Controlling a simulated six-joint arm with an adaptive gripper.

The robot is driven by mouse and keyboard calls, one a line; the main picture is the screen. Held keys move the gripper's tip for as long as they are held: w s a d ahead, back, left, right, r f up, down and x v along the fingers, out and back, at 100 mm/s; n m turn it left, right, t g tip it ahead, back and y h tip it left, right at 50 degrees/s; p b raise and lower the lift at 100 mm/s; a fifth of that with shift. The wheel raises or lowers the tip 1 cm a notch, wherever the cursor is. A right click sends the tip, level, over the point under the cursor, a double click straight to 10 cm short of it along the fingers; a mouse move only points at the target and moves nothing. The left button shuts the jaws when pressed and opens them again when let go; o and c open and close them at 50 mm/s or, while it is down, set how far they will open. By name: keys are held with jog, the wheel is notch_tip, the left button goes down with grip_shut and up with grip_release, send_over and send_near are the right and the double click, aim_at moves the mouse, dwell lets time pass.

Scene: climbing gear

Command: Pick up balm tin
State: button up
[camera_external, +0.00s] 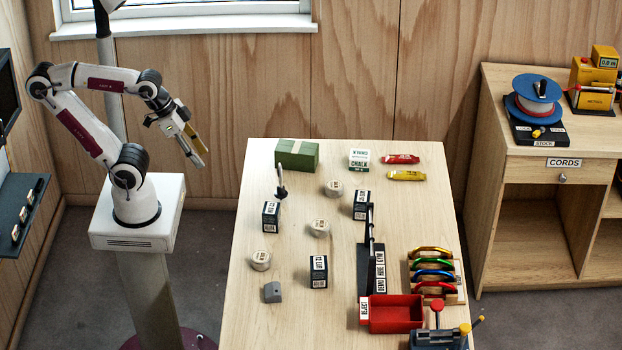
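Three small round pale tins with printed tops sit on the wooden table: an upper one (333,188), a middle one (319,228) and a lower left one (261,261). They look alike, and the print is too small to tell which is a balm tin. My gripper (203,158) is raised left of the table, well apart from all three. It points down to the right. Its two fingers look spread, with nothing visible between them.
Dark labelled boxes stand among the tins: left (271,216), right (361,205), lower (318,272). A grey block (272,293) lies lower left. A green box (297,154) stands at the back. The table's left edge is clear.

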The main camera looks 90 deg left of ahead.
jog(key=o, duration=0.5)
jog(key=shift+o, duration=0.2)
jog(key=shift+w+d, duration=0.1)
